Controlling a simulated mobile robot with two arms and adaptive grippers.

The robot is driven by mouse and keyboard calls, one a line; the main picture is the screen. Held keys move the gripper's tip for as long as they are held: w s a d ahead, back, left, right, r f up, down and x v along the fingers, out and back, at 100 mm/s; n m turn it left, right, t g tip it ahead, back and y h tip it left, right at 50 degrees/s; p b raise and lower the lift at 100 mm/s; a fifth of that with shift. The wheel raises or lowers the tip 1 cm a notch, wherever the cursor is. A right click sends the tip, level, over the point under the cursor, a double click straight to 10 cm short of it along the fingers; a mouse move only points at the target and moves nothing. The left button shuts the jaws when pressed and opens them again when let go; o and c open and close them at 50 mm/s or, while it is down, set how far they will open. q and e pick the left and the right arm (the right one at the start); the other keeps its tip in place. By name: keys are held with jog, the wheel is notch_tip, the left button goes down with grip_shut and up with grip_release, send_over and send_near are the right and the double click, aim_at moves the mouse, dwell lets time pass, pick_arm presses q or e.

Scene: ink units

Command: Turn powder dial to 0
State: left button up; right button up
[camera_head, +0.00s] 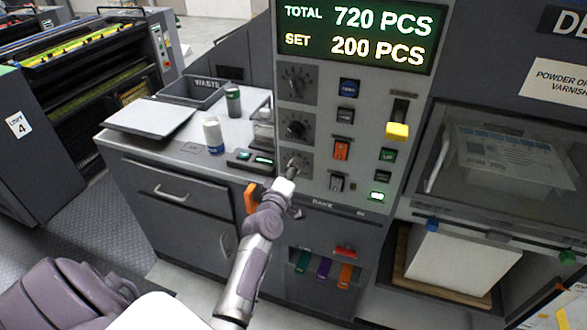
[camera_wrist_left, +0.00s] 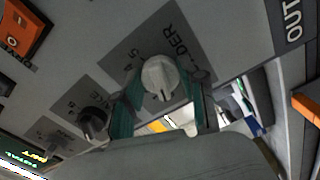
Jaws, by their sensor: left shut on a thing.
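The powder dial is a light grey round knob (camera_wrist_left: 160,76) on a darker plate, with "...DER" and the digits 4 and 5 legible beside it in the left wrist view. Its raised grip bar shows, but I cannot tell which number it points to. In the head view it is the lowest of three dials on the console, and its plate (camera_head: 306,158) is partly covered by my gripper. My left gripper (camera_head: 293,170) is at this dial. Its green fingers (camera_wrist_left: 158,100) stand on both sides of the knob, shut on it. My right gripper is not in view.
Two dark dials, the middle one (camera_head: 296,126) and the top one (camera_head: 296,82), sit above. Buttons and a yellow-handled lever (camera_head: 397,131) are to the right. A display (camera_head: 355,36) reads TOTAL 720, SET 200. A counter with a white-and-blue can (camera_head: 214,135) is at left.

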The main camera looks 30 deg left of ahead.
pick_arm(q)
jog(key=shift+n, duration=0.6)
jog(key=o, duration=1.1)
jog(key=shift+o, duration=0.2)
jog(key=shift+s, duration=0.1)
jog(key=v, duration=1.1)
jog(key=shift+s, duration=0.4)
jog(key=shift+f, duration=0.15)
